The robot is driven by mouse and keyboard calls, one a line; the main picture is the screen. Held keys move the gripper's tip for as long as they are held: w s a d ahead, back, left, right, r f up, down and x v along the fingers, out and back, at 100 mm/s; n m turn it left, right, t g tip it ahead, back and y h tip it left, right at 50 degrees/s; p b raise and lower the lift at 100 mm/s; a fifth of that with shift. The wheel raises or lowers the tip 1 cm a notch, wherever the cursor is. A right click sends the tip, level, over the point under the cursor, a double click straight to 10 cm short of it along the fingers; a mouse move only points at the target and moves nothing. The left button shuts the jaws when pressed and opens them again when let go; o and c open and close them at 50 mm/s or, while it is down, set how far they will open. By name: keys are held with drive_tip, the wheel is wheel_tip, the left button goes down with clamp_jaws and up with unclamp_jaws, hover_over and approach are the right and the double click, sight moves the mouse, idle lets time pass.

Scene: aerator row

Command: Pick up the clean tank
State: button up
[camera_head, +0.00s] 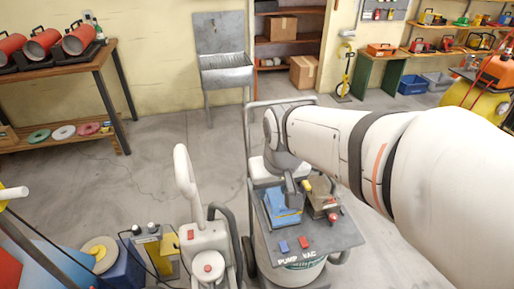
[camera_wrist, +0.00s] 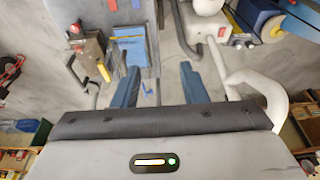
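No part in view is clearly marked as the clean tank, so I cannot tell which it is. A blue box-like object (camera_head: 285,216) sits on the grey top of the "PUMP VAC" cart (camera_head: 340,236); it also shows in the wrist view (camera_wrist: 126,55). My gripper (camera_wrist: 160,72) is open, its two blue fingers apart with grey floor seen between them. In the head view my arm reaches in from the right and its end hangs over the cart top. A white machine with an upright handle (camera_head: 206,240) stands left of the cart; it shows at upper right in the wrist view (camera_wrist: 208,28).
A dark box with yellow and red parts (camera_head: 320,200) sits beside the blue object. Small blue and red blocks (camera_head: 304,242) lie at the cart's front. A grey sink (camera_head: 226,72) and a wooden bench (camera_head: 60,70) stand behind. Floor at left centre is clear.

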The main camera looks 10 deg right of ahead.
drive_tip(key=w+d+f, duration=0.6)
drive_tip(key=w, duration=0.4)
drive_tip(key=w+d+f, duration=0.5)
drive_tip(key=w+f, duration=0.2)
drive_tip(key=w, duration=0.3)
drive_tip(key=x, duration=0.2)
drive_tip(key=p+x, duration=0.1)
drive_tip(key=x, duration=0.1)
drive_tip(key=s+x, duration=0.1)
drive_tip(key=x, duration=0.2)
drive_tip(key=shift+a+f, duration=0.15)
drive_tip(key=shift+a, duration=0.1)
clamp_jaws()
drive_tip(key=shift+w, duration=0.1)
